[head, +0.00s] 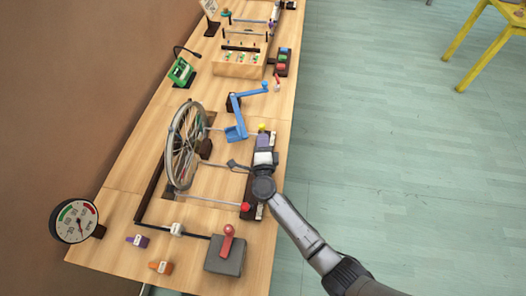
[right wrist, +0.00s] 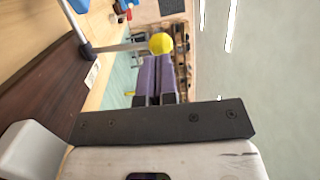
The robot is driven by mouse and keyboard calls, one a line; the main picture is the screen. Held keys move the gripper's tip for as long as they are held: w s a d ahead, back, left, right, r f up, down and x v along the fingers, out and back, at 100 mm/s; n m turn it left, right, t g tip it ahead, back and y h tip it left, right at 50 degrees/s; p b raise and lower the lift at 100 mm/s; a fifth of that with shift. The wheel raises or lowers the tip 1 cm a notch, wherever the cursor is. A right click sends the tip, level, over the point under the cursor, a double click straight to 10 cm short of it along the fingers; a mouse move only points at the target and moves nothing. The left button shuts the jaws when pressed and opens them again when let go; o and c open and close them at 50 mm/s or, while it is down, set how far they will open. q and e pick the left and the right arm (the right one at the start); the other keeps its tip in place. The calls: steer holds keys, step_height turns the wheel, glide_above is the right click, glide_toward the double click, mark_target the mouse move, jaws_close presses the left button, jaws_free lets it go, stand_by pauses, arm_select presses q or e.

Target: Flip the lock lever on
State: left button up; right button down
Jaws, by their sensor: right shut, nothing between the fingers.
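My right gripper (head: 263,136) is over the right edge of the bench, with its purple fingers together and empty. In the right wrist view the fingers (right wrist: 160,75) point at a yellow ball knob (right wrist: 161,43) on a grey rod (right wrist: 120,47). The knob is at or just beyond the fingertips; I cannot tell if they touch. In the head view the yellow knob (head: 262,127) shows just past the fingers. A red-knobbed lever (head: 245,207) is nearer, and a red lever (head: 227,240) stands on a grey box. No label shows which is the lock lever. My left gripper is out of view.
A spoked wheel (head: 183,145) stands upright left of my gripper. A blue crank arm (head: 237,108) is just beyond it. A round gauge (head: 75,221) is at the near left. Open floor (head: 400,170) lies right of the bench.

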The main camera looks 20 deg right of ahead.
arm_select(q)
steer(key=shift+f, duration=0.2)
arm_select(e)
steer(key=shift+x, duration=0.8)
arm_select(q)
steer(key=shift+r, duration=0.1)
